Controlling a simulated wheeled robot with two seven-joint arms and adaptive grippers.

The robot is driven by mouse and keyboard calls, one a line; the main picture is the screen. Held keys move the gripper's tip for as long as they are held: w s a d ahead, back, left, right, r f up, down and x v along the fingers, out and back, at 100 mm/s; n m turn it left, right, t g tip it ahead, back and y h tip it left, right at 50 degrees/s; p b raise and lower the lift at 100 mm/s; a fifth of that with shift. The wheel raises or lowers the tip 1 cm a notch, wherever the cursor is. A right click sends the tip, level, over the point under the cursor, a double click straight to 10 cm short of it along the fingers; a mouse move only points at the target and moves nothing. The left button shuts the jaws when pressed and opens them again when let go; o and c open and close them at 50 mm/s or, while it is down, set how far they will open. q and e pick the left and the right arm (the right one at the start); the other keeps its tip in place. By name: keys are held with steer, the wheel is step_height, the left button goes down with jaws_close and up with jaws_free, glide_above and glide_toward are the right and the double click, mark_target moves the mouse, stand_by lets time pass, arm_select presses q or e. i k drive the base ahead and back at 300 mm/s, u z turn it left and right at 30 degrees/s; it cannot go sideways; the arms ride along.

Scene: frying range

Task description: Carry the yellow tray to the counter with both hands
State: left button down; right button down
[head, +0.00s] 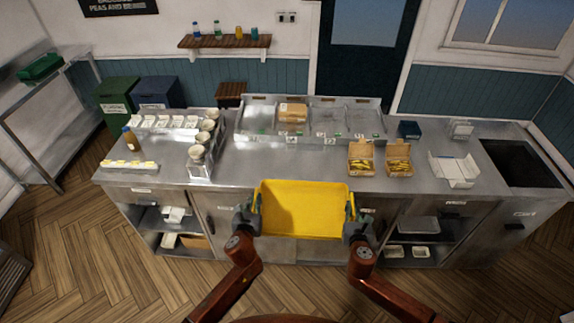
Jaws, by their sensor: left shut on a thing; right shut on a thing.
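The yellow tray (302,211) is in front of me, held between both grippers, and looks empty. It hides part of the counter's front edge and cabinet front. The metal counter (280,162) runs across the view behind the tray. I cannot tell whether the tray touches the counter edge.
Two cardboard boxes of fries (361,158) stand on the counter right of centre. A metal rack (310,128) lines the back. The counter between cup holder and fries is clear.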

mark_target(301, 166)
steer(key=u, duration=0.05)
steer(key=i, duration=1)
